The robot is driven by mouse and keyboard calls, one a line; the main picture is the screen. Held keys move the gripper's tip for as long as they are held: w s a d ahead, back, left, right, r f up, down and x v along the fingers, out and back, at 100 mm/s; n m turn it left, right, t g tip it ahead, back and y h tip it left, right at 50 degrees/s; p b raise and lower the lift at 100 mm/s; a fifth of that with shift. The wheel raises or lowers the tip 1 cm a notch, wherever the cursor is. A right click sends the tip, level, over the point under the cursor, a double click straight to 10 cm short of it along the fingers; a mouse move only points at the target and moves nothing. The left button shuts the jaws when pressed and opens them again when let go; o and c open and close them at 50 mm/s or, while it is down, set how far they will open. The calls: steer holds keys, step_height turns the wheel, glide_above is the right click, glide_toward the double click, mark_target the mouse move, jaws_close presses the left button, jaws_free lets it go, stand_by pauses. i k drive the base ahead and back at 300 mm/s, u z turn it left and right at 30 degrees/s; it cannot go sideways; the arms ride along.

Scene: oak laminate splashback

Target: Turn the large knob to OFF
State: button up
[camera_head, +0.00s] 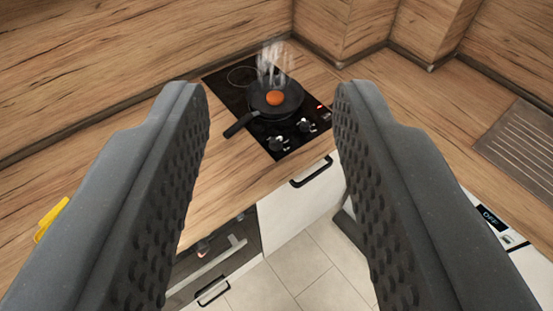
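A black hob (233,92) is set in the wooden worktop ahead, seen between my fingers. Two dark knobs with light marks sit at its front edge: a left knob (277,143) and a right knob (306,125). The left one looks slightly bigger, but I cannot tell for sure which is the large knob. Their settings are too small to read. A small red light (321,109) shows near the right knob. My gripper (271,92) is open and empty, its two grey studded fingers wide apart, well short of the hob.
A panel reading OFF (489,217) is at right. A yellow object (50,218) lies left. A grooved drainer (522,145) is right.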

mark_target(275, 143)
steer(key=i, duration=1.1)
steer(key=z, duration=0.55)
